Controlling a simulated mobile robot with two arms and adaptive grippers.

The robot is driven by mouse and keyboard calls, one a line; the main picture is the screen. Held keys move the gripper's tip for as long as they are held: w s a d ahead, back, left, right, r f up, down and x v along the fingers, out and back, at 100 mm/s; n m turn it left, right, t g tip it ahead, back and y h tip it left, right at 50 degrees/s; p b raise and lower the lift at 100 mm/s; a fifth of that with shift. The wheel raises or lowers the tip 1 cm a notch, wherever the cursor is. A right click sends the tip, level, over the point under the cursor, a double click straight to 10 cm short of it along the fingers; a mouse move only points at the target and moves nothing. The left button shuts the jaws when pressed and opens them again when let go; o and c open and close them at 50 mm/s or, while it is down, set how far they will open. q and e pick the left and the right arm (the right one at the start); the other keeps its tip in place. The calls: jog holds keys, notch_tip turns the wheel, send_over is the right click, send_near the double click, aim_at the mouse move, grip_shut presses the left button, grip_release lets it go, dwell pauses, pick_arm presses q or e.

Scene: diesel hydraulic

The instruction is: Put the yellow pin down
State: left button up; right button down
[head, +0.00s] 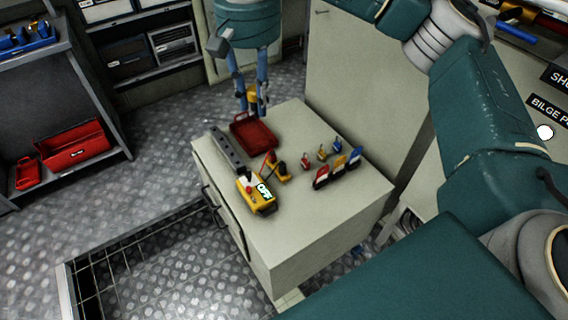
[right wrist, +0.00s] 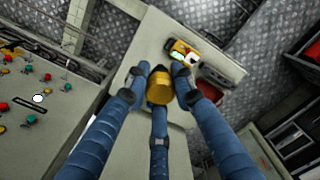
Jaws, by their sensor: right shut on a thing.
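The yellow pin (head: 252,98) is between the blue fingers of my right gripper (head: 252,104), at the far side of the cabinet, just behind the red tray in the head view. In the right wrist view my right gripper (right wrist: 160,78) is shut around the yellow pin (right wrist: 160,90), which shows a dark end. Part of the pin is hidden by the fingers. I cannot tell whether it touches any surface. My left gripper is not in view.
The cabinet top (head: 300,222) holds a red tray (head: 253,132), a grey strip (head: 228,150), a yellow boxed device (head: 257,194) and several small red, yellow and blue pieces (head: 322,153). Its front part is clear. A red toolbox (head: 75,148) lies on a shelf at left.

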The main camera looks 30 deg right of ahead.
notch_tip(320, 180, down, 10)
jog(key=s+d+m+b, duration=0.1)
jog(key=m+b, duration=0.5)
jog(key=m, duration=0.3)
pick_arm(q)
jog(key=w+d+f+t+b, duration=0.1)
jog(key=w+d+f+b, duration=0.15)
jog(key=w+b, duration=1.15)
pick_arm(e)
jog(key=m+b, duration=0.5)
jog(key=m, duration=2.3)
send_over(299, 227)
notch_tip(299, 227, down, 28)
notch_tip(299, 227, down, 16)
jog(key=b, duration=0.3)
jog(key=shift+w, duration=0.1)
jog(key=shift+f, duration=0.3)
pick_arm(q)
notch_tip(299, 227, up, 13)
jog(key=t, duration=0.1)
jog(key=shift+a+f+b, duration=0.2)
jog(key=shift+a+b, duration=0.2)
jog(key=shift+b, duration=0.05)
pick_arm(e)
jog(key=shift+f, duration=1.85)
